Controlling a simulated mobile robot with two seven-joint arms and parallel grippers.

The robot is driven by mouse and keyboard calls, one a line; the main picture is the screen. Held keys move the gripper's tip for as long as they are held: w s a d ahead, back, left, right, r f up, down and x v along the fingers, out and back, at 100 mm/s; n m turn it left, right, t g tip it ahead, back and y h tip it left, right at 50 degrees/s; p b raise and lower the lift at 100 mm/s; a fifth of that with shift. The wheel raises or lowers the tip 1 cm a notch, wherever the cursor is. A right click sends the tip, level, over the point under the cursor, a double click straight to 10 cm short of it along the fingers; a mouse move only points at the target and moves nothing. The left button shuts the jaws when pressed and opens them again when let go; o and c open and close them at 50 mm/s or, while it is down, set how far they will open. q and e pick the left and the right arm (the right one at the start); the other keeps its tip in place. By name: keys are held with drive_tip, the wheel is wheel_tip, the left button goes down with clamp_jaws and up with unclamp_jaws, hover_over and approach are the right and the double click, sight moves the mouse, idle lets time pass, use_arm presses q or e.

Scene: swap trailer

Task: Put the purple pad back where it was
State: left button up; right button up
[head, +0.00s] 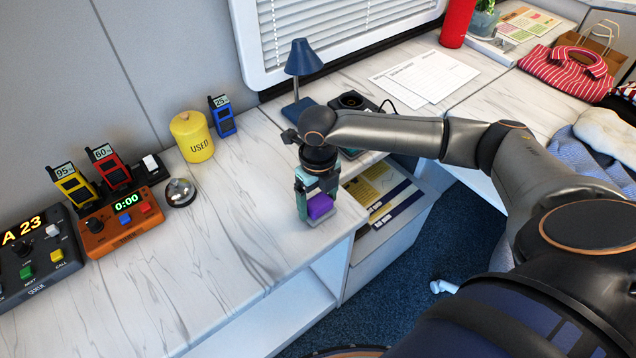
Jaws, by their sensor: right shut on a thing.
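The purple pad (320,206) is a small purple block near the counter's right front edge. My right gripper (317,202) is shut on it, with its fingers on either side of the pad. The pad is at or just above the white marbled counter (235,250); I cannot tell whether it touches. My right arm reaches in from the right. My left gripper is not in view.
A blue lamp (303,62) stands behind my right gripper. An open drawer (385,205) holding papers lies to its right. A bell (180,192), yellow canister (191,137), blue handset (222,116) and orange console (124,221) stand left. The counter's middle is clear.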

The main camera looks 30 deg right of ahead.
sight(318, 201)
drive_tip(key=shift+f, duration=0.15)
drive_tip(key=o, duration=0.9)
wheel_tip(318, 201, up, 12)
drive_tip(key=shift+r+p, duration=0.15)
drive_tip(key=shift+p, duration=0.55)
